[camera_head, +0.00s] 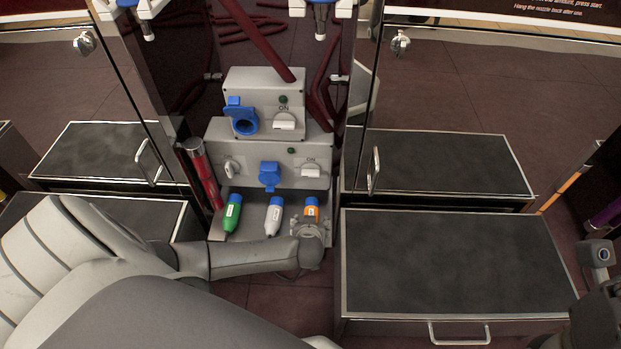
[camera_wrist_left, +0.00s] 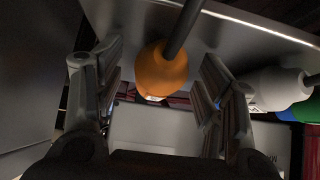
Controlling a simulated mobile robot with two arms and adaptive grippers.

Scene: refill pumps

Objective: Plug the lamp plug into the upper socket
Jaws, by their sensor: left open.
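Green (camera_head: 232,213), white (camera_head: 273,216) and orange (camera_head: 311,212) plugs stand in a row below the lower socket box; I cannot read their labels or tell which is the lamp plug. My left gripper (camera_head: 311,228) is at the orange plug. In the left wrist view its open fingers (camera_wrist_left: 160,92) are on either side of the orange plug (camera_wrist_left: 162,70), with gaps. The upper socket (camera_head: 243,121) is on the smaller upper box, its blue cover raised. The lower socket's blue cover (camera_head: 269,176) looks down. Part of my right arm shows at the right edge; its fingertips are not clear.
The upper box has an ON knob (camera_head: 284,122); the lower box has two knobs. A red cylinder (camera_head: 204,172) stands left of the boxes. Dark-topped drawer units (camera_head: 450,255) flank them. In the left wrist view the white plug (camera_wrist_left: 268,88) is right of my fingers.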

